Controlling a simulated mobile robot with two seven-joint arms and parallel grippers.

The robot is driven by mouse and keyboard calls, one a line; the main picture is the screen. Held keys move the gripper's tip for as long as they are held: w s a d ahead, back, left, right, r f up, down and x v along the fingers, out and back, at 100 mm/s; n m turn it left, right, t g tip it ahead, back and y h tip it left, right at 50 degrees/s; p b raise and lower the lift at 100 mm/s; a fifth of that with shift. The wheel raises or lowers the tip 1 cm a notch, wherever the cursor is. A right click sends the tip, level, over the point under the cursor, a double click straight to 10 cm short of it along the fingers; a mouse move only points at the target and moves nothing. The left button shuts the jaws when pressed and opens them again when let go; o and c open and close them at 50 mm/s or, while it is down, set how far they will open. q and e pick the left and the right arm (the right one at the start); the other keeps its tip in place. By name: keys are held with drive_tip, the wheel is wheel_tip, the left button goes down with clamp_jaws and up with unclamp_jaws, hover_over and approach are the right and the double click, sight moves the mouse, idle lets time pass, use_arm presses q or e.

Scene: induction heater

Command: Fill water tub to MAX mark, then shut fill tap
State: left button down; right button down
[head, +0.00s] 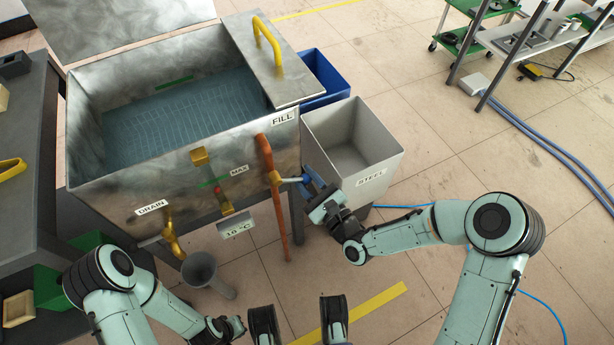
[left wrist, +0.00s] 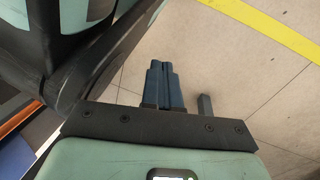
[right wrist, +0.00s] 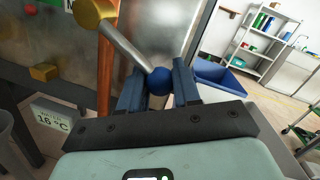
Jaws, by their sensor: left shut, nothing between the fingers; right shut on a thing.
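The steel water tub (head: 110,165) holds bluish water (head: 185,115), its surface below a green mark on the back inner wall. A sight gauge with brass fittings (head: 200,157) is on the front beside the MAX label (head: 239,169); its exact level is too small to read. The brass fill tap (head: 274,178), under the FILL label (head: 283,118), has a lever pointing right. My right gripper (head: 315,188) is shut on the lever's end, by its blue ball knob (right wrist: 160,81). My left gripper (left wrist: 160,82) is shut and empty, away from the tub, over the floor.
The drain tap (head: 173,241) is above a grey funnel (head: 200,270). An orange pipe (head: 276,215) runs down beside the fill tap. A grey STEEL bin (head: 370,178) and a blue bin (head: 325,72) stand right of the tub. A yellow-handled lid (head: 270,75) covers the tub's right end.

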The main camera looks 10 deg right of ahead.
drive_tip(key=shift+w+r, duration=0.1)
drive_tip(key=shift+r, duration=0.15)
drive_tip(key=c, duration=0.9)
unclamp_jaws()
drive_tip(key=shift+o, duration=0.3)
drive_tip(key=shift+f, duration=0.1)
use_arm(q)
drive_tip(key=w+d+r+t+p, duration=0.1)
drive_tip(key=w+r+t+p, duration=0.1)
drive_tip(key=w+r, duration=0.4)
drive_tip(key=shift+w+t+p, duration=0.3)
drive_tip(key=shift+w+p, duration=0.15)
drive_tip(key=shift+p, duration=0.3)
use_arm(e)
drive_tip(key=v, duration=1.3)
drive_tip(key=shift+s, duration=0.25)
drive_tip(key=shift+f, duration=0.15)
